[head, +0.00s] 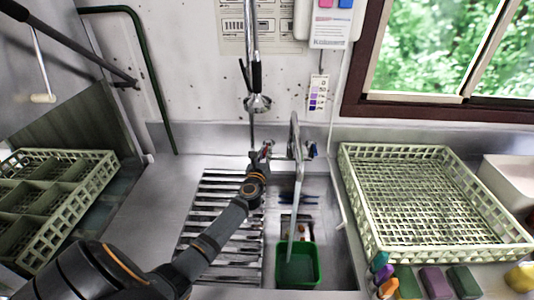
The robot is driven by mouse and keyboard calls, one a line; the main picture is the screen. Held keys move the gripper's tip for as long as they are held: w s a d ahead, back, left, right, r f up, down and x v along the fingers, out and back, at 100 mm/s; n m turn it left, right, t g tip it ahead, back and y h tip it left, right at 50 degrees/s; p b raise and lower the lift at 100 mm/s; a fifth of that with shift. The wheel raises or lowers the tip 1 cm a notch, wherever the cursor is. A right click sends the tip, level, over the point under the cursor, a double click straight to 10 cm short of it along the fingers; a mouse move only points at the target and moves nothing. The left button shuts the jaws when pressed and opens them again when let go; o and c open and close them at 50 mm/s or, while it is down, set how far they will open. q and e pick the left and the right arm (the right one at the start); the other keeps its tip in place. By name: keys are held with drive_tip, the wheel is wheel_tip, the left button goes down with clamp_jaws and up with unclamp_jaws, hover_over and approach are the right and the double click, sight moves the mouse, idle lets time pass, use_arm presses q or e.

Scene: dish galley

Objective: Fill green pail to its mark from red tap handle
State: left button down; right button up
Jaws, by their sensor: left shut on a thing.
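The green pail (298,283) stands upright in the sink basin under the tap spout (296,140). A thin pale stream (293,222) runs from the spout down into the pail. Greenish liquid seems to show inside; the mark and exact level are too small to tell. My left gripper (262,159) reaches across the drainer to the wall side of the sink and is shut on the red tap handle (267,148), which it partly hides. The blue tap handle (312,149) is to the right of the spout, untouched. My right gripper is not in view.
A slatted drainer (197,240) lies left of the basin. A spray head (257,102) hangs above. A large pale rack (367,222) is at the right, with coloured sponges (436,283) in front. A divided rack (97,192) is at the left.

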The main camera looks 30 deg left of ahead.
use_arm(q)
drive_tip(key=c, duration=1.4)
unclamp_jaws()
drive_tip(key=shift+o, duration=0.2)
drive_tip(key=v, duration=1.2)
